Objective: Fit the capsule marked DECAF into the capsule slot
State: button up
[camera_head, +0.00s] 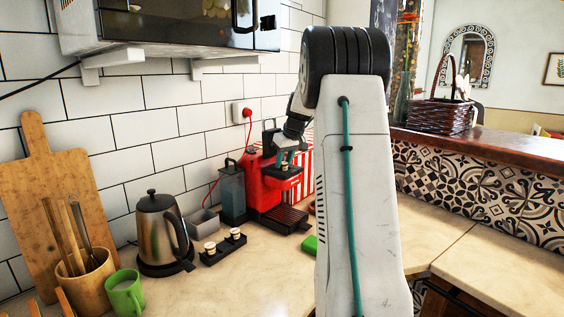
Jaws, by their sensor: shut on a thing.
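The red coffee machine (255,184) stands on the counter against the tiled wall. Its dark upper front (283,172) is where the capsule slot seems to be, but the opening is too small to make out. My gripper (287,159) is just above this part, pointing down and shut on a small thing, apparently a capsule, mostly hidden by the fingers. I cannot tell whether it touches the machine. Two light-topped capsules stand in a black holder (222,249) to the left of the machine. No DECAF marking can be read.
A steel kettle (160,232), a grey bin (203,222), a green mug (125,293) and a utensil pot (87,280) stand to the left. A green item (310,245) lies near my arm. A microwave (165,25) hangs above. The front counter middle is clear.

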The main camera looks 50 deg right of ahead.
jog(key=shift+f, duration=0.25)
